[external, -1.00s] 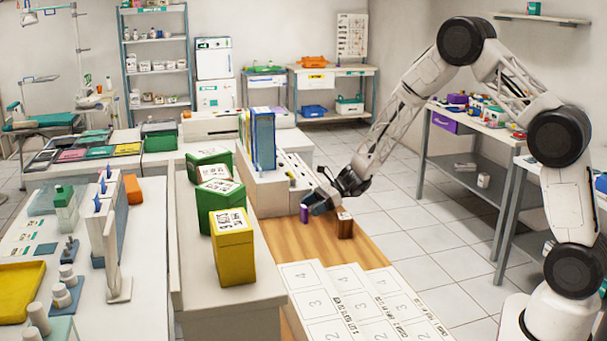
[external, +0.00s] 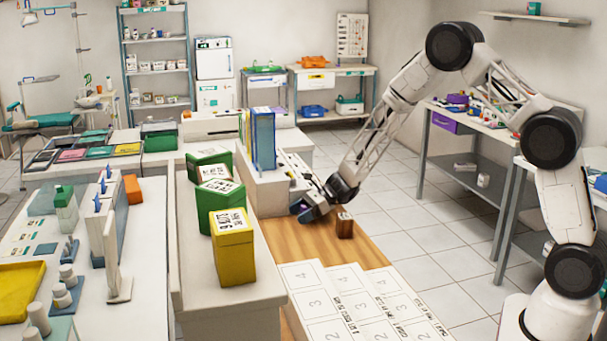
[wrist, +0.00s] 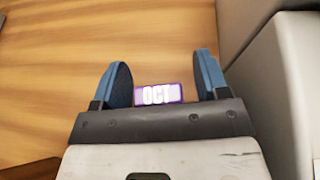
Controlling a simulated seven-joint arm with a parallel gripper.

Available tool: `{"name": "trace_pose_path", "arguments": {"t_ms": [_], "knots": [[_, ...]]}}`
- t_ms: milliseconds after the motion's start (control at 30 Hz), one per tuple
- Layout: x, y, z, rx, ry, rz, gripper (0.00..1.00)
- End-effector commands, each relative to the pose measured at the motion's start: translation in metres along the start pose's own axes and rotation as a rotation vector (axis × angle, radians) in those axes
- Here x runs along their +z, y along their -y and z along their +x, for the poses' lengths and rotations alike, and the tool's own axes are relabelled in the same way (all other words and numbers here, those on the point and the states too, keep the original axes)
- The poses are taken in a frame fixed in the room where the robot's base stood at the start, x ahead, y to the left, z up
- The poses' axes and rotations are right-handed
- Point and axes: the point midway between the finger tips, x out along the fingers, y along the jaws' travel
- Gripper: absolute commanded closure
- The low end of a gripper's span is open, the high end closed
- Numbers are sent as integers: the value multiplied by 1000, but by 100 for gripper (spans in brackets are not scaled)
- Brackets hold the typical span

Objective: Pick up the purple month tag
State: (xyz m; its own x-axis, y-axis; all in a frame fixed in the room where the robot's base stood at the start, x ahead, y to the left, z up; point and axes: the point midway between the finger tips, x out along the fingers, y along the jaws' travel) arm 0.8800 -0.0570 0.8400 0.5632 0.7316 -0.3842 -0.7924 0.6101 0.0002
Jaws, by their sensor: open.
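The purple month tag (wrist: 159,94) stands on the wooden surface (wrist: 60,50) and shows white "OCT" lettering on its top in the wrist view. It is between the two blue fingers of my gripper (wrist: 161,82), with a gap on each side, nearer the right finger's base than its tip. My gripper is open. In the external view my gripper (external: 308,214) is low over the wooden surface, and the purple tag is hidden behind it.
A brown block (external: 344,226) stands just right of my gripper. A pale grey unit with blue binders (external: 263,138) rises to the left. White numbered sheets (external: 325,298) lie in front. Green and yellow boxes (external: 233,252) stand on the ledge further left.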

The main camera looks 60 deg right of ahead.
Motion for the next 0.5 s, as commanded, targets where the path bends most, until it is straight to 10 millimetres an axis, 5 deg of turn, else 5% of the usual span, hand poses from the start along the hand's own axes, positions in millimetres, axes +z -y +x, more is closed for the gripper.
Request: {"name": "trace_pose_path", "arguments": {"t_ms": [233,500], "knots": [[0,0,0,0,0,0,33],[0,0,0,0,0,0,75]]}}
